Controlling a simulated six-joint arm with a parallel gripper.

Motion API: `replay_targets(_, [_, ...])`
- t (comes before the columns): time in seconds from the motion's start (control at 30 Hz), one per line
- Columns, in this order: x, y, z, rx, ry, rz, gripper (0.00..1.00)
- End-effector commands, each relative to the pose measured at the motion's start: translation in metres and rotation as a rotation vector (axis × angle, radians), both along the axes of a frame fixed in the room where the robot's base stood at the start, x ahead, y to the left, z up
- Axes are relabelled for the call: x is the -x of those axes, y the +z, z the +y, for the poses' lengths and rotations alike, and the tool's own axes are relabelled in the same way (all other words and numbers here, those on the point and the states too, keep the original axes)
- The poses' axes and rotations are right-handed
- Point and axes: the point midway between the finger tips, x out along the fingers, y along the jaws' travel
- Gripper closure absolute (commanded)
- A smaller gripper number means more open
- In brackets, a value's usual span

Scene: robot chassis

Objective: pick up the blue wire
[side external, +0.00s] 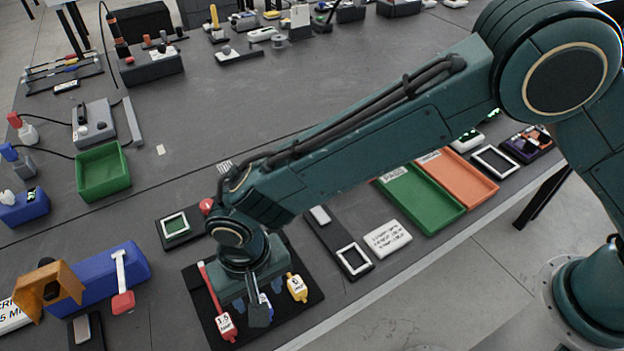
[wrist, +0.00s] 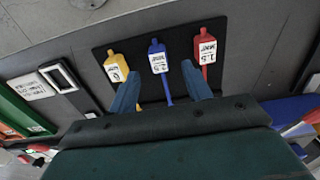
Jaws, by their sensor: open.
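Red, blue and yellow wires with white labels lie on a black mat (side external: 204,305). In the wrist view, the blue wire (wrist: 157,58) is in the middle, with the yellow wire (wrist: 116,65) on its left and the red wire (wrist: 205,50) on its right. My gripper (wrist: 160,92) is open, with one finger on each side of the blue wire's stem and nothing held. In the side view, my gripper (side external: 257,303) is over the mat and hides most of the blue wire. The red wire (side external: 212,290) and yellow wire (side external: 296,288) show on either side.
A blue block (side external: 100,285) with an orange bracket (side external: 45,290) stands left of the mat. A green tray (side external: 425,198) and an orange tray (side external: 462,180) lie to the right. A white label card (side external: 388,238) lies near the table's front edge.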

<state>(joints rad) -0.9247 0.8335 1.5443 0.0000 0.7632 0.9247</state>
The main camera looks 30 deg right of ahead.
Motion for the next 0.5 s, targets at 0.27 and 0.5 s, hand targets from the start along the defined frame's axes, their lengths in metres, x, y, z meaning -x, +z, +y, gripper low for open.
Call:
replay_targets(0.27, [0.003, -0.03, -0.003, 0.004, 0.0, 0.003, 0.51])
replay_targets(0.5, [0.003, -0.048, -0.002, 0.001, 0.0, 0.001, 0.51])
